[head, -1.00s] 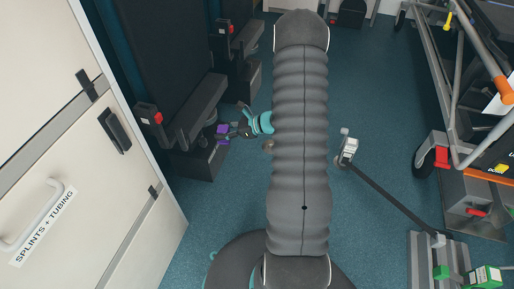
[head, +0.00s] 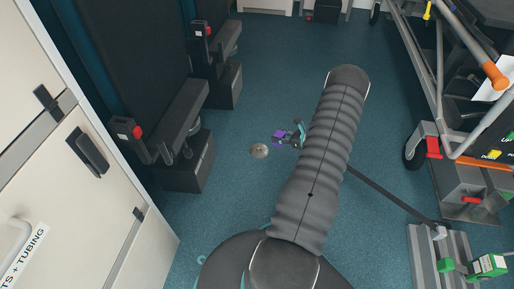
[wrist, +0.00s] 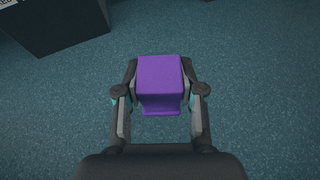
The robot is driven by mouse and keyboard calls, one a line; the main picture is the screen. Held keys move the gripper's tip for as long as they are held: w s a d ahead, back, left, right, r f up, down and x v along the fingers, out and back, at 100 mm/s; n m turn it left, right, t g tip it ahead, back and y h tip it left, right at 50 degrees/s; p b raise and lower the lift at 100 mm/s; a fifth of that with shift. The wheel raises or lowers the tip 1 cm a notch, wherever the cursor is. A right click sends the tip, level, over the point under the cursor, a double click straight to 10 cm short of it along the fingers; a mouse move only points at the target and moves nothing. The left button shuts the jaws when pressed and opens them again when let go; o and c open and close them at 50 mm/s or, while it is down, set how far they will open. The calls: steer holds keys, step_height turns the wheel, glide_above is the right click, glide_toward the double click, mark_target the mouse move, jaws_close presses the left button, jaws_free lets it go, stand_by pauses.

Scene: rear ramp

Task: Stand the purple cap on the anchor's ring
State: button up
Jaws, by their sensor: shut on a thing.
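The purple cap (head: 279,136) is held in my gripper (head: 290,137), left of my arm in the head view. In the wrist view the cap (wrist: 160,78) is boxy, with a flared lower edge, and sits between the two fingers of my gripper (wrist: 160,90). A round metal disc (head: 259,151), which looks like the anchor, lies on the floor just left of and below the cap in the head view. Its ring is too small to make out clearly. The disc does not show in the wrist view.
Seats with red buckles (head: 137,132) and dark base boxes (head: 187,165) line the left side. A white cabinet door (head: 100,200) stands at front left. The stretcher frame (head: 450,130) is at right. A dark strap (head: 390,194) runs to a floor rail (head: 430,262). Blue floor between is open.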

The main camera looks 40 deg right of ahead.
steer(key=x, duration=0.3)
steer(key=f+b+x, duration=0.1)
steer(key=x, duration=0.3)
steer(key=s+a+f+x, duration=0.1)
steer(key=x, duration=0.3)
steer(key=shift+w+a+f+b, duration=0.1)
steer(key=shift+f+b, duration=0.4)
steer(key=shift+f, duration=1.45)
steer(key=o, duration=1.1)
steer(key=shift+f, duration=0.1)
steer(key=shift+o, duration=0.2)
